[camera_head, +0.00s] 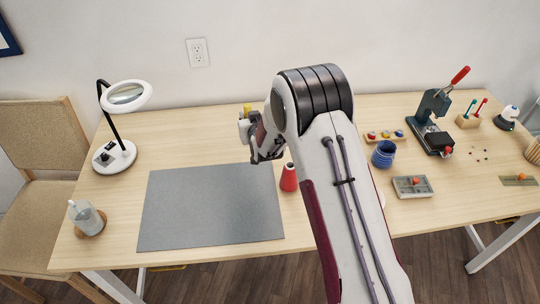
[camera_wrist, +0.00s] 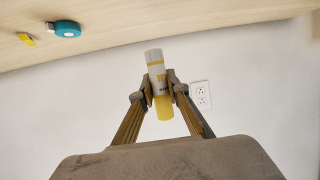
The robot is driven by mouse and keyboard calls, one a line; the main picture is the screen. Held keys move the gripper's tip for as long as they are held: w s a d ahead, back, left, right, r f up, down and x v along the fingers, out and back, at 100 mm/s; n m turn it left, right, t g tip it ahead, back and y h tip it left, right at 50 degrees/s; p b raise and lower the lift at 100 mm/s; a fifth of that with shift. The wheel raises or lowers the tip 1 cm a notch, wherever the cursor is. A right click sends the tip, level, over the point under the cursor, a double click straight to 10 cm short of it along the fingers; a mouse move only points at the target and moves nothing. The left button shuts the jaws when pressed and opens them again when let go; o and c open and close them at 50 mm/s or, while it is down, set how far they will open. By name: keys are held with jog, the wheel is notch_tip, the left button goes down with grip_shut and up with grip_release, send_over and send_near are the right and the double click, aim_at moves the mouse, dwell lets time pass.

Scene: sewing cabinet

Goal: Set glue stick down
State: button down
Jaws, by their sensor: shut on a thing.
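The glue stick (camera_wrist: 155,62) is white with a yellow band and one yellow end. My gripper (camera_wrist: 159,90) is shut on its middle in the wrist view, one finger on each side. That view appears upside down, with the tabletop along its top edge; the glue stick shows against the wall. In the head view, my gripper (camera_head: 250,135) is over the back middle of the table (camera_head: 205,120), behind the grey mat. The glue stick's yellow end (camera_head: 247,107) points up there. My gripper partly hides its body, and its height above the table is hard to tell.
A red bottle (camera_head: 289,179) stands beside the grey mat (camera_head: 210,210). A white magnifier lamp (camera_head: 115,155) stands at left. A teal round object (camera_wrist: 67,29) and a small yellow one (camera_wrist: 26,40) lie on the table. A blue pot (camera_head: 384,154) and grey tray (camera_head: 412,187) are at right.

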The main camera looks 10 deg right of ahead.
jog(key=shift+w+d+r+n+y, duration=1.7)
jog(key=shift+w+d, duration=0.7)
jog(key=shift+d, duration=2.6)
jog(key=s+a+f+n+g+y, duration=0.2)
jog(key=s+n+g+y, duration=0.4)
jog(key=s, duration=0.4)
jog(key=shift+a+f+n+g+y, duration=0.2)
jog(key=shift+a+n+g+y, duration=0.15)
jog(key=shift+a+n, duration=0.3)
jog(key=shift+f, duration=3.15)
jog(key=shift+f, duration=0.1)
jog(key=shift+f, duration=1.8)
